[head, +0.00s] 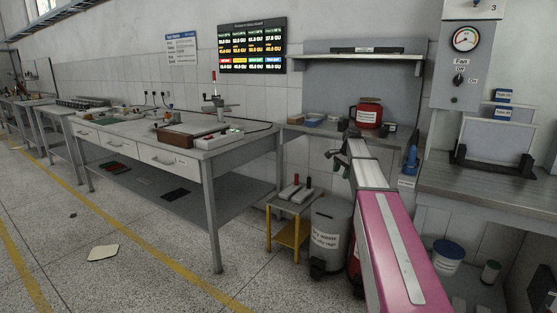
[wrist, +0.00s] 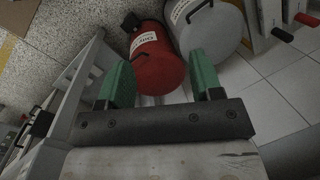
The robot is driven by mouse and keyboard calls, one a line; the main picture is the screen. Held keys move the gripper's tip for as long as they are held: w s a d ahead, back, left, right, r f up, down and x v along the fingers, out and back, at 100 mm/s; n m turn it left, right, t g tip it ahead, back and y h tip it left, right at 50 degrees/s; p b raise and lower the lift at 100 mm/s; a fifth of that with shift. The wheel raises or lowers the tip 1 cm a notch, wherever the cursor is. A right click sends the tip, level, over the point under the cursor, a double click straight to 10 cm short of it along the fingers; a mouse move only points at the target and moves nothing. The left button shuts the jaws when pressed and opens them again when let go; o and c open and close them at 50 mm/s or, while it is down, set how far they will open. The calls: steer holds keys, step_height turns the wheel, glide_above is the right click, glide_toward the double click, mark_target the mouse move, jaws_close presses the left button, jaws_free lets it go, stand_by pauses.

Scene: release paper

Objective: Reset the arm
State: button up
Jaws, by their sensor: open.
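My gripper (wrist: 160,62) shows in the wrist view with two green fingers spread apart and nothing between them. Past the fingers are a red bin (wrist: 157,58) and a grey bin (wrist: 208,27), seen from above; I cannot tell how far below they are. In the head view my pink and white arm reaches forward on the right side, and my gripper (head: 336,153) is at its far end, small and dark, in front of the back bench area.
A long workbench (head: 213,149) stands at left. A small yellow-legged stand (head: 287,233) and a labelled grey bin (head: 327,237) stand beside my arm. A red container (head: 369,112) sits on the back bench. A pale sheet (head: 103,252) lies on the open floor at left.

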steer(key=s+a+f+n, duration=0.3)
steer(key=s+f, duration=0.5)
steer(key=s, duration=0.4)
steer(key=s+a+f+n+h, duration=0.1)
steer(key=s+a+f+n, duration=0.3)
steer(key=s+f, duration=0.4)
steer(key=s+a+f+n+g+h, duration=0.1)
steer(key=s+a+f+n, duration=0.2)
steer(key=s+f, duration=0.5)
steer(key=s+n, duration=0.1)
steer(key=s, duration=0.8)
steer(key=shift+a+f, duration=0.15)
steer(key=shift+f, duration=0.15)
